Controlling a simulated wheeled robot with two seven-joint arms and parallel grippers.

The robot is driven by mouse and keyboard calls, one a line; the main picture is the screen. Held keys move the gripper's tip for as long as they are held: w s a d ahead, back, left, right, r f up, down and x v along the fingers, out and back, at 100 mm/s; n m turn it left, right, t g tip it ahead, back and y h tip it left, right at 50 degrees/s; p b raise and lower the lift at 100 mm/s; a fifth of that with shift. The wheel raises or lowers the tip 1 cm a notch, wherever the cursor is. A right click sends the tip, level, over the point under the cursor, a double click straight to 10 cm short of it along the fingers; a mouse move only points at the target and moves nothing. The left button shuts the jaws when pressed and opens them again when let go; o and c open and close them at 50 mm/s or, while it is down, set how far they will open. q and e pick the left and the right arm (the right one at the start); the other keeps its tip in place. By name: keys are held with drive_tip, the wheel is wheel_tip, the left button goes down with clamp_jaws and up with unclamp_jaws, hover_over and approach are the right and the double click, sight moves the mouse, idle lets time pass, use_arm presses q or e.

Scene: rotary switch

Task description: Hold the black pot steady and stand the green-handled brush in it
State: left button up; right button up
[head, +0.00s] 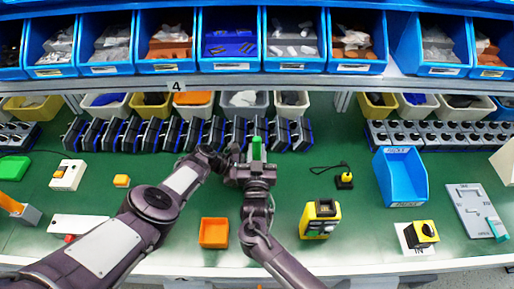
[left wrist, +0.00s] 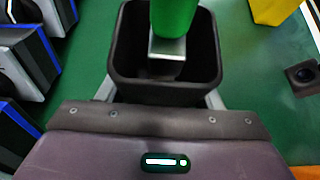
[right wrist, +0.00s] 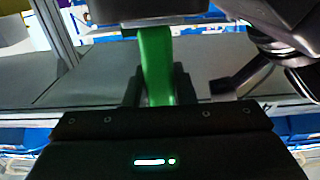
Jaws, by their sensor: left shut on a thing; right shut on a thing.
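The black pot (left wrist: 165,90) is a square, open-topped container in the left wrist view. My left gripper (left wrist: 160,100) is shut on it, with a finger at each side. The green-handled brush (left wrist: 175,18) stands over the pot's opening, its silver ferrule showing within the rim. Whether its lower end touches the bottom is hidden. My right gripper (right wrist: 158,88) is shut on the green handle in the right wrist view. In the head view the handle's top (head: 257,148) rises above my right gripper (head: 255,172). My left gripper meets it from the left; the pot is mostly hidden there.
A row of black and blue modules (head: 150,133) stands behind my grippers. An orange tray (head: 214,232), a yellow device (head: 320,218) and a blue bin (head: 401,178) lie on the green table. Bare table shows right of the right gripper.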

drive_tip(key=shift+f, duration=0.3)
drive_tip(key=o, duration=1)
drive_tip(key=shift+o, duration=0.2)
drive_tip(key=s, duration=1.2)
use_arm(q)
drive_tip(key=o, duration=1.1)
